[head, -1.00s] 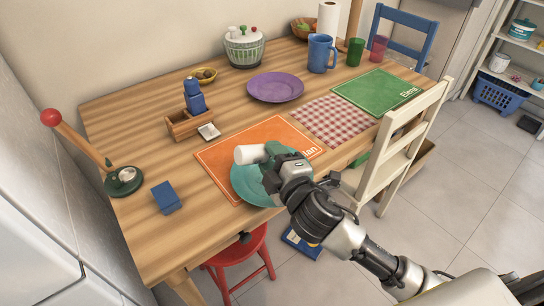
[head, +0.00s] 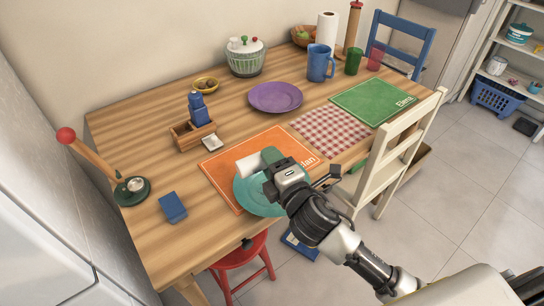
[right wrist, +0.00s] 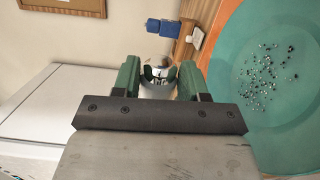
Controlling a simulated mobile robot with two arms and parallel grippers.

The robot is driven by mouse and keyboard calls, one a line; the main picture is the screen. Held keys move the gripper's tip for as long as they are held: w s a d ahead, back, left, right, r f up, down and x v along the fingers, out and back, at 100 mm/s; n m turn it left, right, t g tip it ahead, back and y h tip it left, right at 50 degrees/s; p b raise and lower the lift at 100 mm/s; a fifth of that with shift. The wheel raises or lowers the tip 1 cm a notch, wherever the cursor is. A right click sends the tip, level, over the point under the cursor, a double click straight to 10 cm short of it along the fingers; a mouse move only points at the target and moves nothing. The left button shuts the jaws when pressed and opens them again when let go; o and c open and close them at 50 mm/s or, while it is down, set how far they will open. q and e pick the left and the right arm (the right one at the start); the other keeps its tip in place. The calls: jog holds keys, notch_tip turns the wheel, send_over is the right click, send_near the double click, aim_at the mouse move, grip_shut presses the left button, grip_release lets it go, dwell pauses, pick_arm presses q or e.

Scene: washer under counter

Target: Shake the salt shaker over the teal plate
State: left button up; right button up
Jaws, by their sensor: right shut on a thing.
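The salt shaker (head: 247,166) is a white cylinder lying nearly on its side in my right gripper (head: 270,160). The gripper's green fingers are shut on it and hold it above the teal plate (head: 254,199). In the right wrist view the shaker (right wrist: 158,73) sits between the two fingers, its end with dark marks facing away. The teal plate (right wrist: 228,75) is at the right there, with many small pale and dark grains scattered on it. My gripper and arm hide part of the plate in the head view. My left gripper is not in view.
The plate lies on an orange placemat (head: 226,165). A wooden caddy (head: 184,138) with a blue item stands behind, a purple plate (head: 275,97) farther back. A cream chair (head: 398,150) stands right.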

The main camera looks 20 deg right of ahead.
pick_arm(q)
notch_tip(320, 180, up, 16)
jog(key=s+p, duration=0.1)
jog(key=p, duration=1.5)
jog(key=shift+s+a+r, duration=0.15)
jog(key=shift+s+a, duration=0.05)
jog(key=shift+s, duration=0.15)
pick_arm(e)
notch_tip(320, 180, up, 9)
jog(key=d+n, duration=0.1)
jog(key=n, duration=1.6)
jog(key=shift+r, duration=0.2)
jog(key=shift+w, duration=0.1)
